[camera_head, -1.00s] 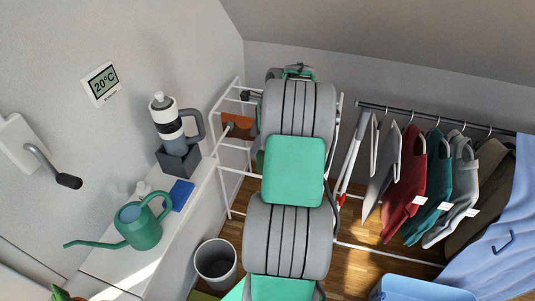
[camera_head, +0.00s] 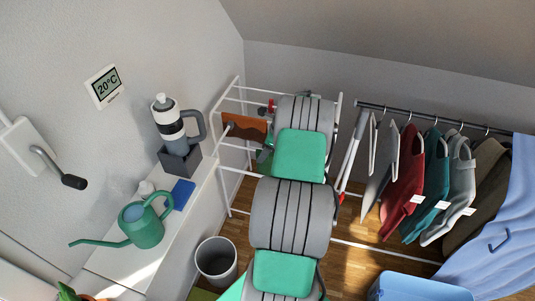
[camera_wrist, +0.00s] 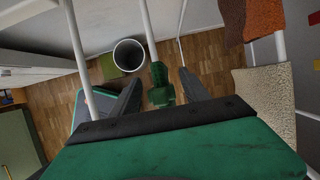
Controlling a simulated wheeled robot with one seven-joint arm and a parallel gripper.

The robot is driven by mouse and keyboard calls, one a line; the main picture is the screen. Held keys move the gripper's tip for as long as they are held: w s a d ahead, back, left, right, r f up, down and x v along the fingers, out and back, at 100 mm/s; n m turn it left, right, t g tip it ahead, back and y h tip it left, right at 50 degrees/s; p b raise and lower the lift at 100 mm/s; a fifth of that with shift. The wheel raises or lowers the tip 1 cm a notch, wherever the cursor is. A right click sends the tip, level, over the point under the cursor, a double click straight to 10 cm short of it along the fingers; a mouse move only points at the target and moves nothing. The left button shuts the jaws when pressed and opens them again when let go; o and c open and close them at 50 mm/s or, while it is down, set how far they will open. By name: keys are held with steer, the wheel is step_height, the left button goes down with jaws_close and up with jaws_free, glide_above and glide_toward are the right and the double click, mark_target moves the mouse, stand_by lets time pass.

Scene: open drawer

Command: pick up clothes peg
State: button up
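A green clothes peg (camera_wrist: 160,86) is clipped on a white rod of the drying rack in the wrist view. My gripper (camera_wrist: 158,92) is open. Its two dark fingers stand one on each side of the peg, with a visible gap to each. I cannot tell how far along the fingers the peg lies. In the head view my arm covers much of the rack, and neither the green peg nor the fingertips show clearly. A small red thing (camera_head: 271,106), perhaps another peg, is on the rack beside my arm.
The white drying rack (camera_head: 222,165) carries a brown-orange cloth (camera_head: 244,127). A grey bin (camera_head: 217,262) stands below it on the wooden floor. Clothes hang on a rail at the right, with a blue basket (camera_head: 420,290) under them. A watering can (camera_head: 146,228) stands on the left ledge.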

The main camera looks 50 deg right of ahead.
jaws_close()
stand_by(0.3)
steer(key=shift+r, duration=0.1)
step_height(320, 180, up, 10)
steer(key=b, duration=0.1)
stand_by(0.3)
